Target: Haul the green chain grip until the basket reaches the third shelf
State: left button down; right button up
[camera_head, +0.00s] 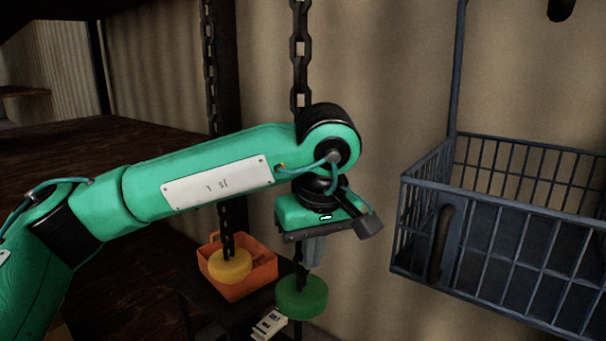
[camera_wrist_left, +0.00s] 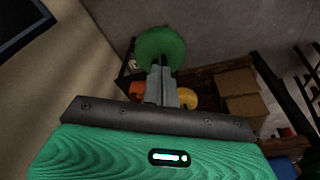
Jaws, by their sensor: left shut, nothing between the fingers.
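The green chain grip (camera_head: 302,298) is a round green disc at the low end of a dark hanging chain (camera_head: 300,45). My left gripper (camera_head: 314,262) is shut and empty, pointing down just above the green grip beside the chain. In the left wrist view the green grip (camera_wrist_left: 160,46) shows just beyond the shut fingers (camera_wrist_left: 161,72); I cannot tell whether they touch it. The blue wire basket (camera_head: 520,255) hangs at the right on a blue rod. No shelf numbers show. My right gripper is out of view.
A small white item (camera_head: 268,325) lies near the green grip. Cardboard boxes (camera_wrist_left: 238,92) show in the wrist view.

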pick_arm(q)
jog(key=shift+w+a, duration=0.1)
jog(key=shift+w, duration=0.05)
jog(key=shift+w+a+p+v, duration=0.1)
jog(key=shift+w+p+v, duration=0.15)
jog(key=shift+p+v, duration=0.7)
jog(key=shift+w+a+p+v, duration=0.15)
jog(key=shift+p+v, duration=0.25)
jog(key=shift+v, duration=1.05)
jog(key=shift+r, duration=0.15)
